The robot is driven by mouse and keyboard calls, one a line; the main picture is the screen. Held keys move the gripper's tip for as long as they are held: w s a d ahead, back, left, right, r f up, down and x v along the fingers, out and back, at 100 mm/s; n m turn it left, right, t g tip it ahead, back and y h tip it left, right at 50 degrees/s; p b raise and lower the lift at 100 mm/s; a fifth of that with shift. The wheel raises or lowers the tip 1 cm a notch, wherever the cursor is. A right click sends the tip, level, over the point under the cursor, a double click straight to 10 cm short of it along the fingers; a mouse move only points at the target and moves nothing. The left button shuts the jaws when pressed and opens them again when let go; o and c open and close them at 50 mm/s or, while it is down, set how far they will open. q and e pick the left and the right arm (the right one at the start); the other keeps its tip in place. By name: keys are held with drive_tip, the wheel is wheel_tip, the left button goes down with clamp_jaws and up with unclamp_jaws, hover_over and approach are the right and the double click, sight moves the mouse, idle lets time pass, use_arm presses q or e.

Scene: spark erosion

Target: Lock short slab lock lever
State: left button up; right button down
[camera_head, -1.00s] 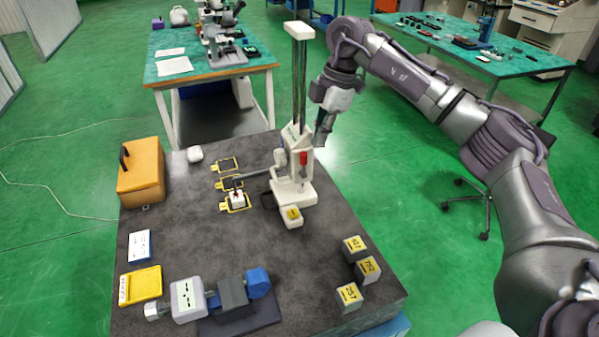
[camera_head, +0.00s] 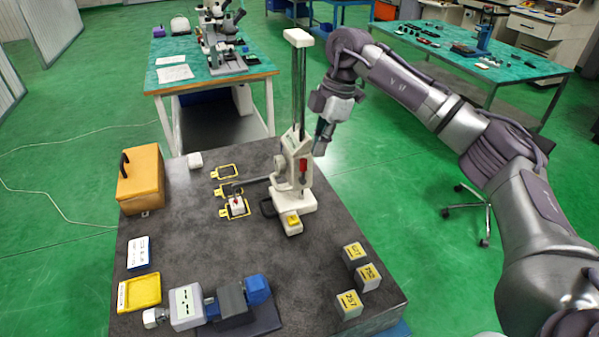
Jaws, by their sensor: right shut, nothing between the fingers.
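A white measuring stand (camera_head: 292,195) with a tall metal column stands on the dark stone slab. A short red lever (camera_head: 303,168) shows on its carriage, roughly upright; I cannot tell for sure that it is the lock lever, or its exact setting. A grey arm (camera_head: 256,182) reaches left from the carriage. My right gripper (camera_head: 320,148) is shut and empty, pointing down just right of the column, above and right of the red lever. It looks apart from the lever, though depth is hard to judge. My left gripper is out of view.
The dark slab (camera_head: 200,240) carries an orange case (camera_head: 141,179), a blue-and-grey vise (camera_head: 230,300), a yellow tray (camera_head: 139,292) and numbered blocks (camera_head: 355,253). A small white block (camera_head: 238,207) sits on a yellow-framed pad. The slab's middle is largely clear.

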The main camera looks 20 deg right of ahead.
drive_tip(key=shift+d+b+x, duration=0.25)
drive_tip(key=shift+b+x, duration=0.25)
drive_tip(key=shift+x, duration=0.55)
idle(0.4)
drive_tip(key=shift+a+f, duration=0.1)
drive_tip(key=shift+a, duration=0.1)
drive_tip(key=shift+w+a+f+p, duration=0.15)
drive_tip(key=shift+a+p, duration=0.35)
drive_tip(key=shift+a, duration=1.35)
drive_tip(key=shift+a+f, duration=0.3)
drive_tip(key=shift+a, duration=0.25)
drive_tip(key=shift+a+f, duration=0.2)
drive_tip(key=shift+a, duration=0.25)
drive_tip(key=shift+f, duration=0.1)
drive_tip(key=a+p+v, duration=0.1)
drive_tip(key=p+v, duration=0.3)
drive_tip(key=v, duration=0.1)
hover_over(293, 164)
drive_tip(key=s+a, duration=0.2)
idle(0.4)
